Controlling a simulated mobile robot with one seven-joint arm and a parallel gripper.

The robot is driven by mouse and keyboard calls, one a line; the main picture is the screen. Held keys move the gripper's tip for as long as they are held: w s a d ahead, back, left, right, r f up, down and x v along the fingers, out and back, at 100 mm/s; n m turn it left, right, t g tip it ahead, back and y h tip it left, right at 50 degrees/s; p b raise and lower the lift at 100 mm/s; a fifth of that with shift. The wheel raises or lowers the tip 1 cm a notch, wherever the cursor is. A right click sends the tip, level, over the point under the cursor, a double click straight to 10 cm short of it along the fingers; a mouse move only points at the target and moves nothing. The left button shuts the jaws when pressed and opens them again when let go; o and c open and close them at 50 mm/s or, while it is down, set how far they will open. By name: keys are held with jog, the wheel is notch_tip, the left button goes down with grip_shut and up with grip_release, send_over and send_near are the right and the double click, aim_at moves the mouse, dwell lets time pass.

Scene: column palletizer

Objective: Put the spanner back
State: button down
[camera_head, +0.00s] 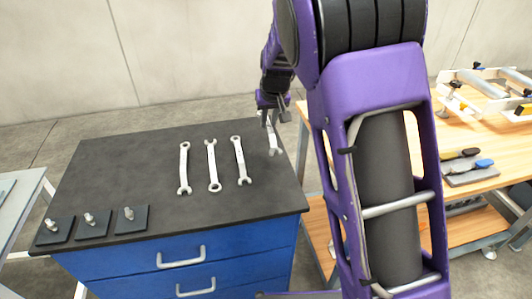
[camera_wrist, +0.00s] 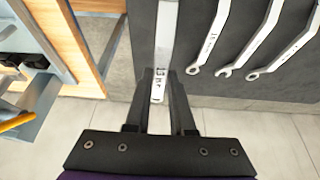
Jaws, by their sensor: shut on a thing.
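My gripper (camera_head: 268,114) is at the far right corner of the dark worktop (camera_head: 120,175). It is shut on a silver spanner (camera_head: 273,139), which also shows in the wrist view (camera_wrist: 167,45) between my fingers (camera_wrist: 160,88). The far end of this spanner is outside the wrist view. I cannot tell whether it touches the worktop or hangs just above it. Three other silver spanners lie side by side to its left in the head view: a left one (camera_head: 184,168), a middle one (camera_head: 212,166) and a right one (camera_head: 240,161).
The worktop tops a blue drawer cabinet (camera_head: 225,255). Several small dark plates with metal pegs (camera_head: 93,223) sit along its front left. The middle front of the worktop is clear.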

aim_at(270, 132)
jog(key=f, duration=0.9)
jog(key=shift+w+a+f+b, duration=0.2)
jog(key=shift+f+b, duration=0.1)
jog(key=shift+b, duration=0.05)
jog(key=shift+f, duration=0.2)
jog(key=c, duration=0.8)
grip_release()
jog(key=shift+o, duration=0.2)
jog(key=shift+r, duration=0.15)
jog(key=shift+r, duration=0.2)
jog(key=p+v, duration=0.1)
jog(key=v, duration=1)
jog(key=shift+s+r, duration=0.15)
jog(key=shift+r, duration=0.2)
